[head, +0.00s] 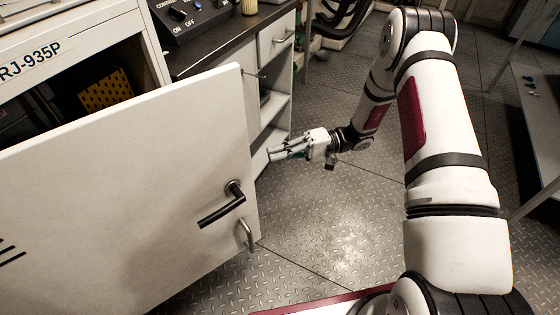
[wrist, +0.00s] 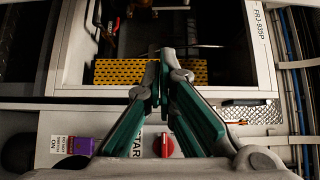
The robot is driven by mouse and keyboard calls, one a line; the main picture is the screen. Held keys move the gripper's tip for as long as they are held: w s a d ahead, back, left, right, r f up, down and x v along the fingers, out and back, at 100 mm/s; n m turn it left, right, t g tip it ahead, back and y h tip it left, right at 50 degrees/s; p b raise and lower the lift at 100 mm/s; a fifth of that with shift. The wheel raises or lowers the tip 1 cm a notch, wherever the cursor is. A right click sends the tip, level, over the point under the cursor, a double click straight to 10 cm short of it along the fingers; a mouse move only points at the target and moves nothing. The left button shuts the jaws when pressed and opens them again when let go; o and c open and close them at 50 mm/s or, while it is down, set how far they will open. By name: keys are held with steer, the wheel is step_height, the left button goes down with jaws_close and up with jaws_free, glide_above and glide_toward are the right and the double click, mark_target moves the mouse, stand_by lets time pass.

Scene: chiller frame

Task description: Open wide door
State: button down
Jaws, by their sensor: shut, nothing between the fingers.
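The wide door (head: 120,190) is a large white panel with a black lever handle (head: 222,205), at the left of the head view. It stands swung out from the white chiller frame (head: 75,35), and part of the opening shows above it. My gripper (head: 270,153) is just right of the door's free edge in that view, fingers pointing left, apart from the handle. I cannot tell how near it is to the door's inner side. In the wrist view my gripper (wrist: 158,62) has its fingertips together and empty, facing the opening with a yellow perforated panel (wrist: 118,72). The door is not clear there.
A counter with a control box (head: 190,15) and open shelves (head: 272,108) stands behind the gripper. A small metal pull (head: 246,235) shows near the door's lower edge. A red knob (wrist: 164,145) sits below the opening. A table (head: 535,110) is at right. Floor between is clear.

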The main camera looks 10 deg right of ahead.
steer(key=s+a, duration=0.4)
steer(key=a, duration=0.3)
steer(key=shift+s+b, duration=0.35)
steer(key=shift+b, duration=0.05)
